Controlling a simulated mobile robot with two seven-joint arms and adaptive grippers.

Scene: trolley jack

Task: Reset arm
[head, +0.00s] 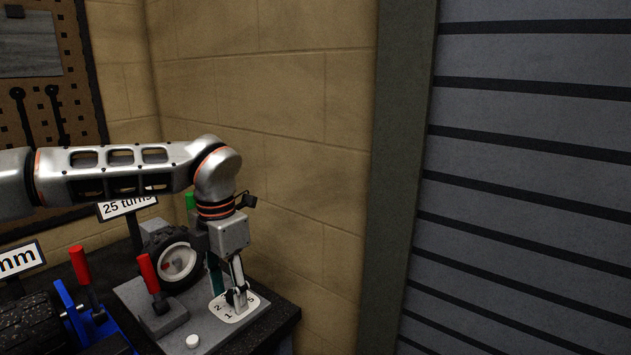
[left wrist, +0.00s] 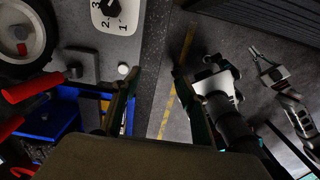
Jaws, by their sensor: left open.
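My left arm reaches in from the left in the head view, bent down at the wrist. My left gripper (head: 238,291) points down in front of a white number plate (head: 236,316) with a dark dial. The left wrist view shows the fingers of my left gripper (left wrist: 155,74) apart with nothing between them. There the number plate (left wrist: 128,20) lies beyond the fingers, at the top, and is cut off by the frame edge. A silver gripper (left wrist: 268,62), seemingly my right one, shows at the right over the floor; its opening is unclear.
A grey base plate (head: 140,298) carries a red-handled lever (head: 148,274), a white button (head: 192,341) and a small wheel (head: 178,262). Blue parts (head: 72,307) stand at the left. A brick wall (head: 310,150) rises close behind; a ribbed shutter (head: 530,180) fills the right.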

